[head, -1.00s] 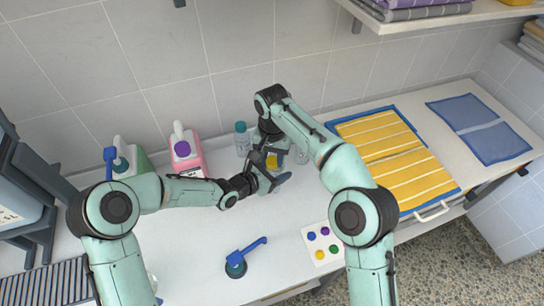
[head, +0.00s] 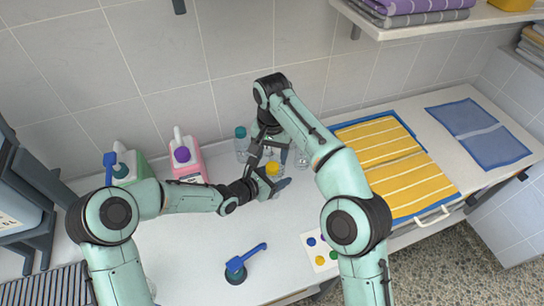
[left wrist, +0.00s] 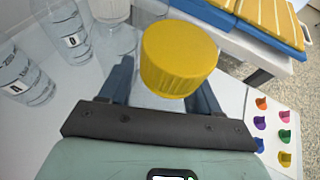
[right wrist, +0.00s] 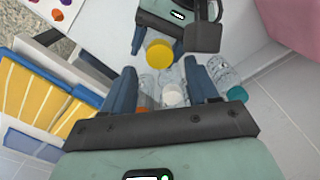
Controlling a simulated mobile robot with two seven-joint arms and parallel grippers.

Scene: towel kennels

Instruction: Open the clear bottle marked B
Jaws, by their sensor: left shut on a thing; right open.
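A yellow cap (head: 272,168) tops a bottle at the middle of the counter, mostly hidden by my grippers. The cap fills the space above my left fingers in the left wrist view (left wrist: 180,58); my left gripper (head: 274,186) is shut on this bottle below the cap. My right gripper (head: 267,158) is open and empty, just behind and above the cap. In the right wrist view the cap (right wrist: 159,53) lies beyond my right fingertips. Clear labelled bottles stand close by, one in the left wrist view (left wrist: 68,35). I cannot read a letter on the held bottle.
A teal-capped clear bottle (head: 241,143) stands behind left, near a pink jug (head: 187,160) and a green jug (head: 128,168). A card with coloured dots (head: 320,252) and yellow striped towels (head: 395,160) lie right. The front counter is mostly clear.

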